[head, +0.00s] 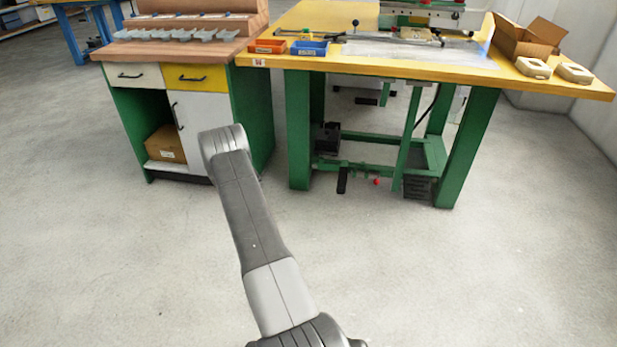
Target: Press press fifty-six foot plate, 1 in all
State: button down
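A yellow-topped workbench with green legs (298,130) stands at the centre right, with a machine (425,15) at its back edge. Under it, low in the green frame, is a black ribbed plate (418,187) near floor level, which looks like a foot plate. A small black upright piece (342,180) and a red knob sit to its left. I cannot read any press number. My grey arm reaches up from the bottom centre, its far end in front of the cabinet. My gripper does not show.
A green cabinet (257,110) with a yellow drawer and an open shelf holding a cardboard box (166,143) stands left of the bench. Orange and blue bins (310,48) and an open carton (522,38) are on the bench. The grey floor in front is clear.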

aim_at(415, 187)
jog(key=i+l, duration=0.15)
jog(key=l, duration=0.85)
jog(key=i+l+u, duration=0.15)
jog(key=l, duration=0.85)
jog(key=i+l, duration=0.1)
jog(key=l, duration=0.9)
jog(key=i+l+u, duration=0.15)
jog(key=l, duration=0.85)
jog(key=i+l, duration=0.15)
jog(key=l, duration=0.15)
jog(key=i+l, duration=0.1)
jog(key=l, duration=0.2)
